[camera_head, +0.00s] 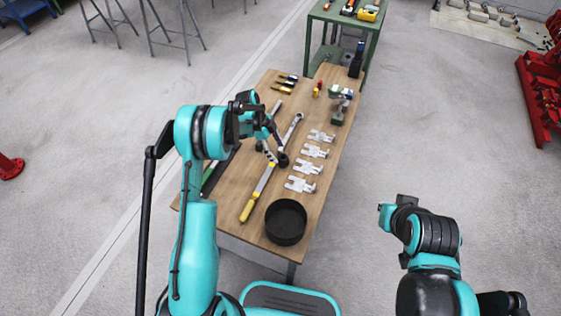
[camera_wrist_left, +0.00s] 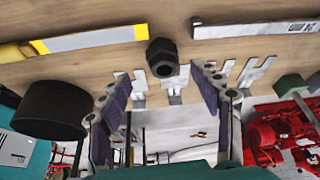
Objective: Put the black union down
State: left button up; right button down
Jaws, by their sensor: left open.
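In the left wrist view the union (camera_wrist_left: 163,57) stands on the wood between the fingertip lines, with a visible gap to each finger. My left gripper (camera_head: 272,143) is over the table at the union. Its two fingers are spread in the left wrist view (camera_wrist_left: 158,88), and nothing is held between them. My right arm shows at the lower right, away from the table; its gripper cannot be made out.
A round black container (camera_head: 286,222) stands at the table's near end. A green cart (camera_head: 345,28) is beyond the table.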

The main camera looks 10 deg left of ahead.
aim_at(282, 156)
pick_arm(q)
jog(key=b+x, duration=0.1)
jog(key=x, duration=0.1)
jog(key=b+x, duration=0.1)
jog(key=x, duration=0.3)
jog(key=shift+w+d+f+b, duration=0.2)
jog(key=shift+w+f+b, duration=0.05)
jog(key=shift+b, duration=0.15)
jog(key=shift+r, duration=0.1)
jog(key=shift+c, duration=0.9)
grip_shut()
